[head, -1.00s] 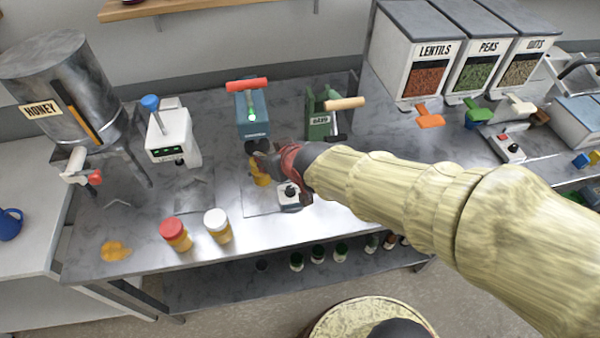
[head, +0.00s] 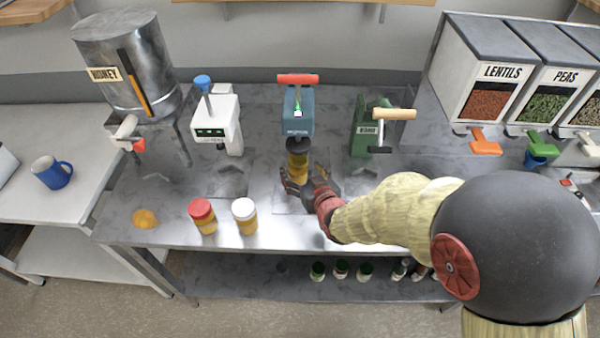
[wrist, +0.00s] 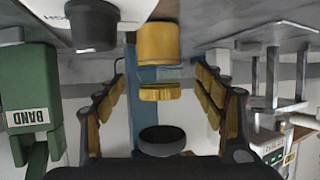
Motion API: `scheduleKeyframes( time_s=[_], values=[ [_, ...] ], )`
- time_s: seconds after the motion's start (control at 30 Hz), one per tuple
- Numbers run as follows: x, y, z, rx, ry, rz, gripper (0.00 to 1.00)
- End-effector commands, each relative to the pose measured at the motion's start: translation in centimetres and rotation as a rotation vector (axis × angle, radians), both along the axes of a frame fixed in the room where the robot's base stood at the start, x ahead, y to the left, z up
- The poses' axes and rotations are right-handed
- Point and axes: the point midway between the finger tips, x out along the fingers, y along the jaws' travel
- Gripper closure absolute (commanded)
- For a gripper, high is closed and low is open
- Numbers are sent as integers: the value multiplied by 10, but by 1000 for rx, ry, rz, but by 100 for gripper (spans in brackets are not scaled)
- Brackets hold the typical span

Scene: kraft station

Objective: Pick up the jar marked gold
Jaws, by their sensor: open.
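A gold jar (head: 297,166) with a darker band around its middle stands upright under the teal press (head: 299,113). No mark on it is readable. My gripper (head: 307,184) is at the front of this jar, low over the counter. In the wrist view the gold jar (wrist: 158,45) shows between the two spread fingers of my gripper (wrist: 163,85), with a gap on each side. A black round part (wrist: 162,140) lies in line with it. A red-lidded jar (head: 203,217) and a white-lidded jar (head: 244,216) stand to the left.
A white machine (head: 217,120) with a blue knob is left of the press, and a green machine (head: 363,130) is right of it. A honey tank (head: 125,60) stands at far left. An orange blob (head: 145,218) lies at the counter's front left. Several small jars sit on the lower shelf.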

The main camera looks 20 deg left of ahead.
Motion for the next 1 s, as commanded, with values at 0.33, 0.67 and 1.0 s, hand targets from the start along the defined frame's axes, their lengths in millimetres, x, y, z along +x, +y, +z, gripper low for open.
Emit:
scheduleKeyframes(
  time_s=[0.33, 0.67, 1.0],
  values=[
    [28, 19, -20, -1, 1, -1, 31],
    [29, 19, -19, -1, 1, -1, 36],
    [29, 19, -19, -1, 1, -1, 55]
  ],
)
